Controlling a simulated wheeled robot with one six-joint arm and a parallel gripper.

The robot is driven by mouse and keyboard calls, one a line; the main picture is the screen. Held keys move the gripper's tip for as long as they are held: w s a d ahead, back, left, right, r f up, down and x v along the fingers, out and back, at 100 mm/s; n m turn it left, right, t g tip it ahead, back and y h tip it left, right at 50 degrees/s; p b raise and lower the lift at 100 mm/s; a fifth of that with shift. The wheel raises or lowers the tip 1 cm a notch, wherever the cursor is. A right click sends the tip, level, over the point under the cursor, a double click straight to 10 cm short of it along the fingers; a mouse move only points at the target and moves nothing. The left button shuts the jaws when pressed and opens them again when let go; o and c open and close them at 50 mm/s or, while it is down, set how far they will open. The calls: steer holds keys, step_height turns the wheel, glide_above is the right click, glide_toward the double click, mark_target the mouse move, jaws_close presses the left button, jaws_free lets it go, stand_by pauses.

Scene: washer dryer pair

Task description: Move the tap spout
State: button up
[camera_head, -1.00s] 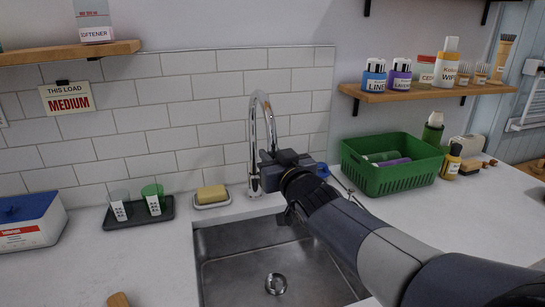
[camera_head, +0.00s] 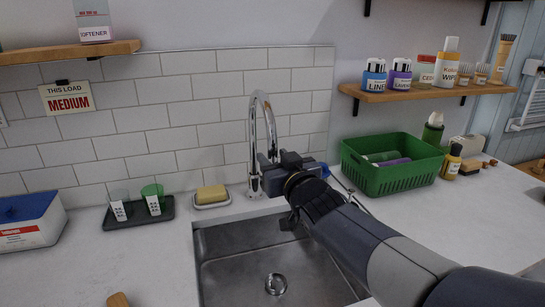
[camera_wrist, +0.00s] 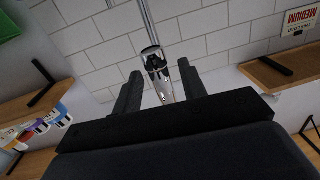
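The chrome tap spout (camera_head: 262,97) arches up behind the sink (camera_head: 205,270), in front of the tiled wall. Its free end hangs down at the right of the arch. My gripper (camera_head: 265,172) is low at the tap, by its upright part, and hides some of it. In the wrist view, which is upside down, my two dark fingers (camera_wrist: 160,90) stand apart, with chrome tap metal (camera_wrist: 158,72) showing in the gap between them. I see no clear contact of either finger with the tap.
A green basket (camera_head: 395,178) stands on the counter to the right of my arm. A yellow sponge on a dish (camera_head: 212,195) and a dark tray with cups (camera_head: 138,223) are left of the tap. A wooden shelf with bottles (camera_head: 425,92) is at upper right.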

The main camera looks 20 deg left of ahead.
steer(key=v, duration=0.9)
steer(key=x, duration=1)
steer(key=shift+w+a, duration=0.2)
steer(key=shift+w, duration=0.05)
stand_by(0.4)
